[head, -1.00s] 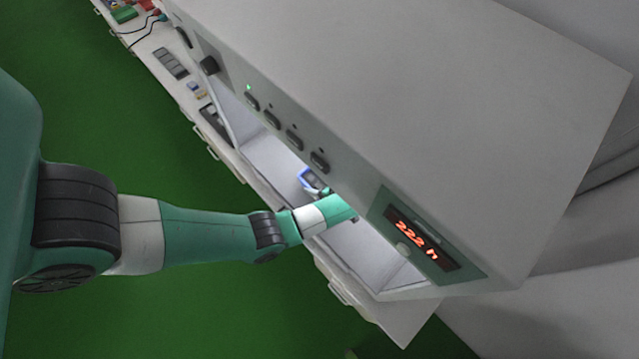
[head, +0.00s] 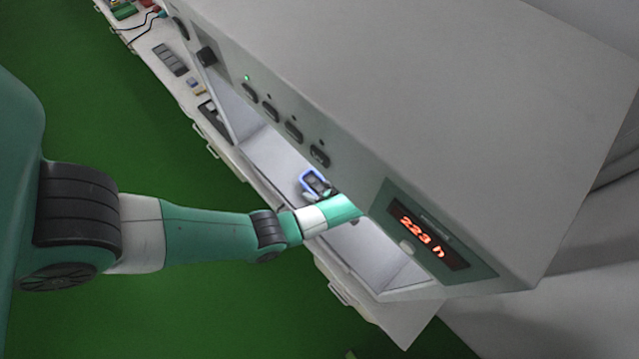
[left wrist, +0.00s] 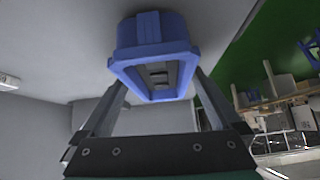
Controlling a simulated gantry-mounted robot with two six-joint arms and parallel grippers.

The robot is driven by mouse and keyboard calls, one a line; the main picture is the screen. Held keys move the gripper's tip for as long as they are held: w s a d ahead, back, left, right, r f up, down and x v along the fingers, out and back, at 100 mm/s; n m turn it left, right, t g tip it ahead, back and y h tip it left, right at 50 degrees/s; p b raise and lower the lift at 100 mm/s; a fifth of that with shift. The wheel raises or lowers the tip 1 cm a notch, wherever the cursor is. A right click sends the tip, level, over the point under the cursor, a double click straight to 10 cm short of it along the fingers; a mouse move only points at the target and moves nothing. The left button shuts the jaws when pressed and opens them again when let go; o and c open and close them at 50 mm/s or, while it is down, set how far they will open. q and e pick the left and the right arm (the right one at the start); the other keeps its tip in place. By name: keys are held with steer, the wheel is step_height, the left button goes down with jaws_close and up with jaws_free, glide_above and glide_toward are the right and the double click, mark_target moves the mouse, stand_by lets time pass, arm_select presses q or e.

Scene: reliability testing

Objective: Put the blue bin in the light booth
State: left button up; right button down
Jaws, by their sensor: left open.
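The blue bin (head: 306,175) is inside the light booth (head: 440,110), on its pale floor, with dark items in it. The left wrist view shows the bin (left wrist: 150,30) at top centre, with its rim towards me. My left gripper (head: 327,191) reaches through the booth's front opening and is right at the bin. Its fingers (left wrist: 158,92) are open, one on each side of the bin's near rim. I cannot tell whether they touch it. The booth's upper housing partly hides the interior in the head view. My right gripper is not in view.
The booth stands on a long pale bench (head: 160,45) with small items and cables further along. Its housing overhangs my left forearm, and a side wall (head: 232,105) bounds the opening. The green floor (head: 120,110) in front is clear.

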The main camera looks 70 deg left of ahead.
arm_select(q)
steer(key=shift+d+r, duration=0.15)
steer(key=shift+r, duration=0.2)
steer(key=p+v, duration=0.3)
steer(key=v, duration=0.8)
steer(key=shift+w+d+p, duration=0.15)
steer(key=shift+d+p, duration=0.05)
steer(key=shift+p, duration=0.1)
steer(key=shift+r, duration=0.1)
